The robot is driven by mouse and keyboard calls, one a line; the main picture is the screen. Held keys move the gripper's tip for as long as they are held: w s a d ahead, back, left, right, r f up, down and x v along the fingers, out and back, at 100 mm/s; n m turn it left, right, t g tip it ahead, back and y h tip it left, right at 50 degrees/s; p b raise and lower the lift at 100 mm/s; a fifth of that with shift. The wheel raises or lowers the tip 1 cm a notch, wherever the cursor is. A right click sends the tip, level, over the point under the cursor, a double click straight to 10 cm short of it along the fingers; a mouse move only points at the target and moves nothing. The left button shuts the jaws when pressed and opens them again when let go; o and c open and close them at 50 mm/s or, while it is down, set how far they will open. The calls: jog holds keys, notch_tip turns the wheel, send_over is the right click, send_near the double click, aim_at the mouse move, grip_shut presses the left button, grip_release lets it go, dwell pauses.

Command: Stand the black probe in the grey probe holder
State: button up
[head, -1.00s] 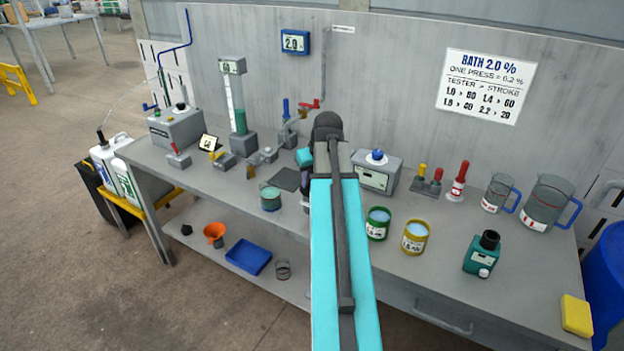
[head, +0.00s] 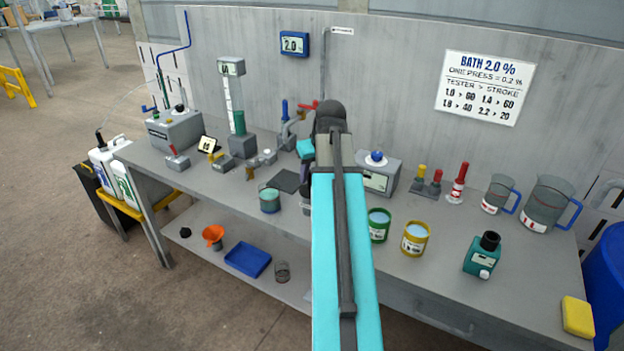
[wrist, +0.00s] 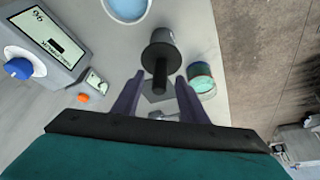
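In the wrist view a dark grey upright cylinder, apparently the probe holder (wrist: 166,37), lies beyond my fingertips. A thin black rod, apparently the black probe (wrist: 160,76), projects from its face toward the camera. My gripper (wrist: 159,79) has its two dark purple fingers apart, one on each side of the rod, with visible gaps. In the head view only a small grey part of the cylinder (head: 306,208) shows at the bench front, left of my arm. My arm hides the rest, and I cannot tell how deep the rod sits.
A teal tin (head: 270,200) stands left of the cylinder; green (head: 378,226) and yellow (head: 415,240) tins stand to the right. A grey meter with a blue knob (head: 376,172) is behind. A dark mat (head: 287,181) lies at the left. The bench edge is close in front.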

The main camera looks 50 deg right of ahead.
jog(key=b+v, duration=0.1)
jog(key=v, duration=0.8)
jog(key=shift+r, duration=0.35)
jog(key=shift+a, duration=0.1)
dwell(0.7)
